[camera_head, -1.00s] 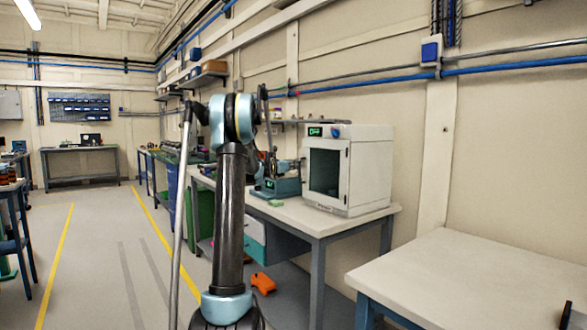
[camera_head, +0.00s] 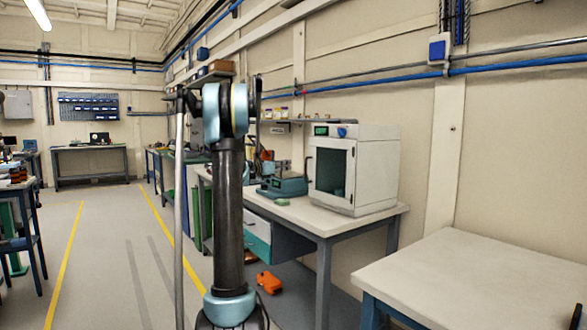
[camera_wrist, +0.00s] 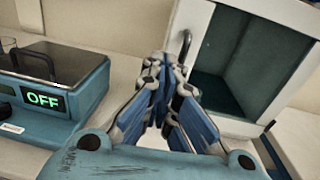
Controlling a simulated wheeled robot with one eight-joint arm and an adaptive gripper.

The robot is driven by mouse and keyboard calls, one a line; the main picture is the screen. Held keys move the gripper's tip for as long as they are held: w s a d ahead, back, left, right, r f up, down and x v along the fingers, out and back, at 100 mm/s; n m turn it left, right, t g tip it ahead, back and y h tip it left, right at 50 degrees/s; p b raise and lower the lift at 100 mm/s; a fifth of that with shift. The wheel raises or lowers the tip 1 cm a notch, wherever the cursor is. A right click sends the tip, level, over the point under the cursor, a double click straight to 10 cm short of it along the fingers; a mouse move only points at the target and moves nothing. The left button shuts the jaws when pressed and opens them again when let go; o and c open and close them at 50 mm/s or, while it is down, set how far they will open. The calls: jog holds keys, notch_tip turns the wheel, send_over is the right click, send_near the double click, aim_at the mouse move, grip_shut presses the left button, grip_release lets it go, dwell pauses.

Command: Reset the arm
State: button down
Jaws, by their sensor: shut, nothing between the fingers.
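My arm (camera_head: 229,190) stands upright in the middle of the head view, with its teal elbow joint at the top. My gripper (camera_wrist: 162,112) shows in the wrist view with its blue-padded fingers brought together and nothing between them. In that picture it lies between a teal device with an OFF display (camera_wrist: 45,98) and the white cabinet (camera_wrist: 185,25). My gripper is hidden or not clear behind the arm in the head view.
The white cabinet (camera_head: 372,168) and the teal device (camera_head: 284,186) stand on a workbench (camera_head: 340,222). A bare table (camera_head: 470,280) is at the right front. An orange object (camera_head: 269,282) lies low beside my arm. The floor aisle (camera_head: 105,250) at left is clear.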

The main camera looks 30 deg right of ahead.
jog(key=shift+s+a, duration=0.2)
jog(key=shift+a, duration=1.4)
